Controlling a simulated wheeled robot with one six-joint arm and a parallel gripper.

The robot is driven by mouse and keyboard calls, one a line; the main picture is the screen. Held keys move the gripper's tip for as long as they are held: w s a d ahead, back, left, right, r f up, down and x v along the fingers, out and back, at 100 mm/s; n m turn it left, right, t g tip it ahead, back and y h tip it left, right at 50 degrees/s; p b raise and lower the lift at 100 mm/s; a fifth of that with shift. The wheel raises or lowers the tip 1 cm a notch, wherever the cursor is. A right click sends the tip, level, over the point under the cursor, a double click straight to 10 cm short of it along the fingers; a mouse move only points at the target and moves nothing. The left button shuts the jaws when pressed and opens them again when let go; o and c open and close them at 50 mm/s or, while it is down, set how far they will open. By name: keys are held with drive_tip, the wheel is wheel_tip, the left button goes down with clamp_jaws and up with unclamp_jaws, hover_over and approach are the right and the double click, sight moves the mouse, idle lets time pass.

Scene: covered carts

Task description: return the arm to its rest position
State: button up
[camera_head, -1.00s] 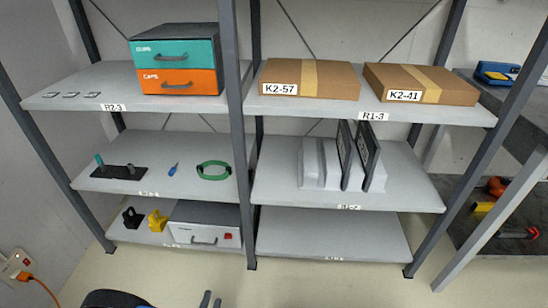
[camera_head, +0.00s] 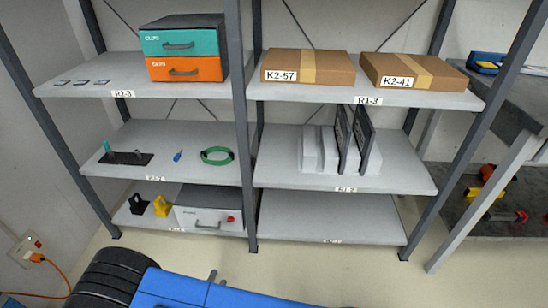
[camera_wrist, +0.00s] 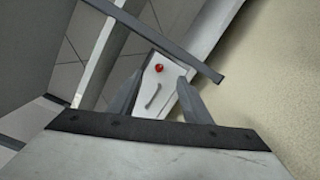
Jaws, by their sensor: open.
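My gripper (camera_wrist: 160,82) shows in the wrist view with its two grey fingers apart. Nothing is held between them. Beyond the fingers is a pale drawer box with a red button and a handle (camera_wrist: 153,97). In the head view my blue arm (camera_head: 200,290) lies across the bottom of the picture, in front of the shelves. Only a small grey part sticks up behind it, and the gripper is mostly hidden there.
The drawer box (camera_head: 203,219) stands on the lower left shelf beside a yellow item (camera_head: 162,206). The lower right shelf (camera_head: 330,218) is empty. An orange cable (camera_head: 54,272) hangs from a wall socket at left. Floor shows between arm and shelves.

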drive_tip(key=w+d+r+m+g+h, duration=0.4)
drive_tip(key=w+d+r+m+g, duration=0.15)
drive_tip(key=d+r, duration=0.55)
drive_tip(key=w+d+r+m+g+h, duration=0.4)
drive_tip(key=w+d+r, duration=0.3)
drive_tip(key=d+r, duration=0.4)
drive_tip(key=s+d+r+m+g+y, duration=0.3)
drive_tip(key=d+r+g, duration=0.1)
drive_tip(key=d+r, duration=0.5)
drive_tip(key=s+d+r+m+g+y, duration=0.35)
drive_tip(key=d+r, duration=0.35)
drive_tip(key=d, duration=0.4)
drive_tip(key=s+d+r+m+t+y, duration=0.2)
drive_tip(key=s+d+r, duration=0.1)
drive_tip(key=s, duration=0.3)
drive_tip(key=s+d+r+m+t+y, duration=0.2)
drive_tip(key=s+d+r+y, duration=0.1)
drive_tip(key=s, duration=0.4)
drive_tip(key=shift+s+d+r+t, duration=0.15)
drive_tip(key=shift+d+r+t, duration=0.15)
drive_tip(key=shift+d+r, duration=0.7)
drive_tip(key=shift+a+r+y, duration=0.25)
